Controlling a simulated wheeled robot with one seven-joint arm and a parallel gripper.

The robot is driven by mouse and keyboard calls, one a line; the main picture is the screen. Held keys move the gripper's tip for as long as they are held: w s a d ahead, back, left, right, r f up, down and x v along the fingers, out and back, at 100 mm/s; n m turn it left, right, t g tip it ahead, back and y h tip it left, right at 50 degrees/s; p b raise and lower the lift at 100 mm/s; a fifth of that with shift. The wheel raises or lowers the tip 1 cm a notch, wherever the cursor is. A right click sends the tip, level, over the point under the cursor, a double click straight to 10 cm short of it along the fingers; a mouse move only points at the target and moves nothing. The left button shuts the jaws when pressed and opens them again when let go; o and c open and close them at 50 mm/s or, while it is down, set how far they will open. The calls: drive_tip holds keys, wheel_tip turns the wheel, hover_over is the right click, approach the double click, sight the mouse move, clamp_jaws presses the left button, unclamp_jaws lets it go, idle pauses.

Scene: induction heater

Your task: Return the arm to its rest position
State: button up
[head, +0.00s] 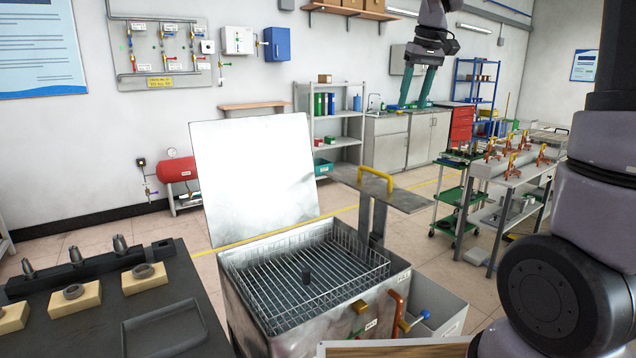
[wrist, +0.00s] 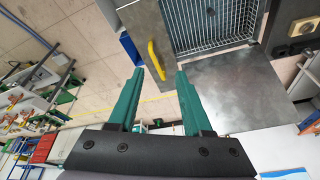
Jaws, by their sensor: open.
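My gripper (head: 417,88) hangs in the upper right of the head view, with its two green fingers pointing down. The fingers are apart and nothing is between them. In the wrist view my gripper (wrist: 160,80) is also open and empty, high above the floor. Part of my own arm fills the right edge of the head view. The metal tank (head: 240,290) with a wire basket (head: 300,285) stands below and left of the gripper, its flat lid (head: 255,170) raised.
A plate with a yellow handle (head: 375,178) stands beside the tank. A dark table (head: 80,335) at left bears rings on wooden blocks (head: 75,298) and several cone-shaped pieces. A workbench (head: 510,175) stands at right. Shelves and a red cabinet (head: 455,127) line the back.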

drive_tip(key=s+d+f+m+t, duration=0.1)
drive_tip(key=s+m, duration=0.5)
drive_tip(key=s, duration=1.7)
drive_tip(key=f+t, duration=0.1)
drive_tip(key=t, duration=0.1)
drive_tip(key=shift+s+d+t+y, duration=0.2)
drive_tip(key=shift+d+t+y, duration=0.05)
drive_tip(key=shift+t+y, duration=0.15)
